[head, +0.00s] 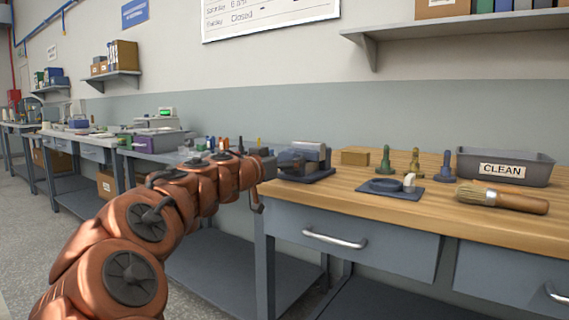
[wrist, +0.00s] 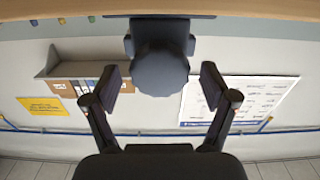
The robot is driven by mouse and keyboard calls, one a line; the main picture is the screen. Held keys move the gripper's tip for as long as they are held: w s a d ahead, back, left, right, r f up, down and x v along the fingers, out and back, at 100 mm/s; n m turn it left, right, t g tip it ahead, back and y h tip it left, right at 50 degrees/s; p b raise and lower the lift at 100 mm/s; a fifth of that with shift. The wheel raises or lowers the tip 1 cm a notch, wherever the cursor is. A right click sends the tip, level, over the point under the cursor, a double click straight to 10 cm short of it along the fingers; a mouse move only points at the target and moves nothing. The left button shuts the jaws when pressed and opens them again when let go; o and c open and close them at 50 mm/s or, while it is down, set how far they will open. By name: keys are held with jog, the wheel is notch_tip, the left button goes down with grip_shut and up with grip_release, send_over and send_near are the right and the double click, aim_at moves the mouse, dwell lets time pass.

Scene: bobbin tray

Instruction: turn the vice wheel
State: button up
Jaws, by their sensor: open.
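The grey vice (head: 315,158) stands on its dark base near the left end of the wooden bench. In the wrist view the vice wheel (wrist: 160,72) is a dark, scalloped round knob in the upper middle, with the vice body (wrist: 160,24) behind it. My gripper (wrist: 162,86) is open, with one finger on each side of the wheel. A gap shows between each fingertip and the wheel, and the jaws hold nothing. In the head view my gripper is at the vice's left, and I cannot make out the wheel there.
On the wooden bench (head: 340,203), right of the vice, are a cardboard-coloured block (head: 355,156), a dark mat (head: 390,191), several small upright pieces, a brush (head: 500,200) and a grey CLEAN bin (head: 505,166). A drawer handle (head: 335,240) sticks out below. Other benches line the wall at left.

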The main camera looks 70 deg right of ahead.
jog(key=c, duration=1.2)
jog(key=shift+o, duration=0.2)
